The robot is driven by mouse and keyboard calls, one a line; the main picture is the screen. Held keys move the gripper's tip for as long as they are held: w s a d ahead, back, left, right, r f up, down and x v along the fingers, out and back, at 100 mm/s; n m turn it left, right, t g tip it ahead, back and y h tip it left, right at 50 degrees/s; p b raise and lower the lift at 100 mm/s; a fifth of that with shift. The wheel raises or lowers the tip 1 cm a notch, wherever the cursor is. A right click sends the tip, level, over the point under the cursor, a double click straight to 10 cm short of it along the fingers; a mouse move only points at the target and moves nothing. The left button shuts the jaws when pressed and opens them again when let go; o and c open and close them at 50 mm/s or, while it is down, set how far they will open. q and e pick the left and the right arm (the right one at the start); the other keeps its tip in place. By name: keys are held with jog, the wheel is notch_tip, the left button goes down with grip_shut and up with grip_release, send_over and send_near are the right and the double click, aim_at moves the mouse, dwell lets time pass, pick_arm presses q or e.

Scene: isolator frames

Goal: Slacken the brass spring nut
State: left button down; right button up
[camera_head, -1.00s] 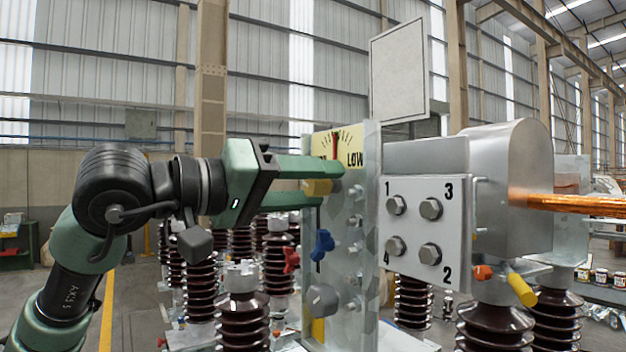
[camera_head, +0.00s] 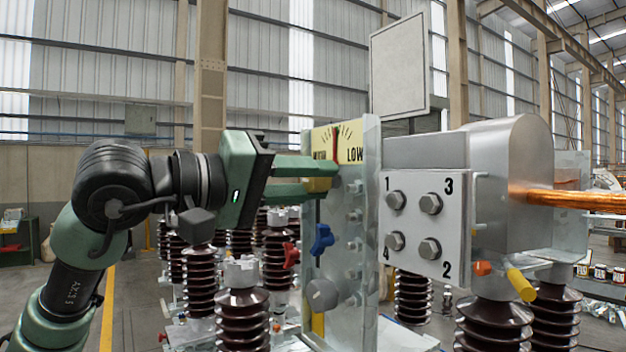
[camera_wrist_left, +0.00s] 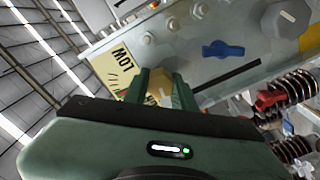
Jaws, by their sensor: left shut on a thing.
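The brass spring nut (camera_head: 319,185) is on the galvanised plate (camera_head: 366,230), just below the yellow HIGH/LOW scale (camera_head: 350,140) with its red needle. My left gripper (camera_head: 331,177) reaches in from the left, and its green fingers are shut on the nut, covering much of it. In the left wrist view, the nut (camera_wrist_left: 156,92) shows between the two fingertips (camera_wrist_left: 160,85), with the scale (camera_wrist_left: 112,75) beside them. My right gripper is not in view.
A blue knob (camera_head: 322,239), a red knob (camera_head: 291,255) and a grey knob (camera_head: 322,295) sit below the gripper. A numbered bolt plate (camera_head: 415,225) stands to the right. Brown ribbed insulators (camera_head: 243,315) crowd below. A blank panel (camera_head: 398,68) rises above.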

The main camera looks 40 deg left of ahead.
pick_arm(q)
jog(key=n, duration=0.4)
jog(key=shift+n, duration=0.3)
jog(key=n, duration=0.4)
jog(key=shift+f+n, duration=0.1)
jog(key=shift+n, duration=0.2)
jog(key=n, duration=0.3)
jog(key=shift+n, duration=0.3)
jog(key=n, duration=0.4)
jog(key=shift+f+n, duration=0.1)
jog(key=shift+n, duration=0.2)
jog(key=n, duration=0.3)
jog(key=shift+d+n, duration=0.1)
jog(key=shift+n, duration=0.2)
jog(key=n, duration=0.3)
jog(key=shift+n, duration=0.3)
jog(key=n, duration=0.4)
jog(key=shift+n, duration=1.7)
